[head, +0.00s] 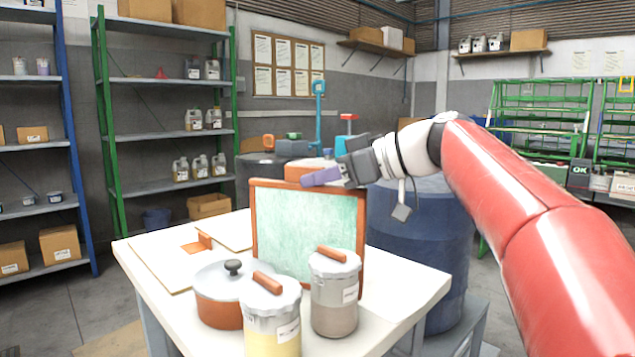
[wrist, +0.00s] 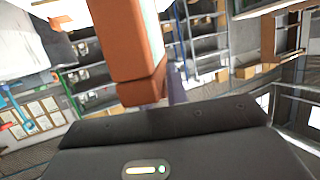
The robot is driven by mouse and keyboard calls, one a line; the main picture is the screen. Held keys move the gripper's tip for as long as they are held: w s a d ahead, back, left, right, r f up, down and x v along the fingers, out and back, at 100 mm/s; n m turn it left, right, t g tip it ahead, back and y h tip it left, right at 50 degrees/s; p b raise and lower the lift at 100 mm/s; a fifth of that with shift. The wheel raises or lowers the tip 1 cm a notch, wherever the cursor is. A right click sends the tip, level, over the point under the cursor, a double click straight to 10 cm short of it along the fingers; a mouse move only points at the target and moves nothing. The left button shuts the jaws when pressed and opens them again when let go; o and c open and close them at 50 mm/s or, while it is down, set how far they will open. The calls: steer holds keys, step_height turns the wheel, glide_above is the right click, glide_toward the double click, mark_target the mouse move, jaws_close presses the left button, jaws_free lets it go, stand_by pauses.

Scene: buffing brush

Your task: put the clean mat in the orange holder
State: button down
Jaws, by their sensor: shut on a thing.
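The mat (head: 305,222) is a pale green, streaked panel in an orange-brown frame. It stands upright over the table, behind the jars, which hide its lower edge; I cannot tell whether it touches the tabletop. My gripper (head: 322,178), with purple fingertips, is at the top of the mat and shut on its orange-brown edge or grip block. In the wrist view the orange-brown part (wrist: 128,45) runs down to the purple fingertips. A small orange bracket (head: 200,242), seemingly the holder, sits on a pale board at the table's left.
On the white table (head: 405,285) stand a lidded orange pot (head: 218,308), a yellow jar (head: 272,335) and a grey-brown jar (head: 335,305), both with orange-handled tops. A blue barrel (head: 420,225) stands behind the table at right. The table's right front corner is clear.

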steer(key=shift+f+b, duration=0.45)
steer(key=shift+b, duration=0.1)
steer(key=c, duration=1.4)
jaws_free()
steer(key=shift+r, duration=0.1)
steer(key=shift+r+p, duration=0.25)
steer(key=shift+p, duration=0.1)
steer(key=shift+v, duration=6)
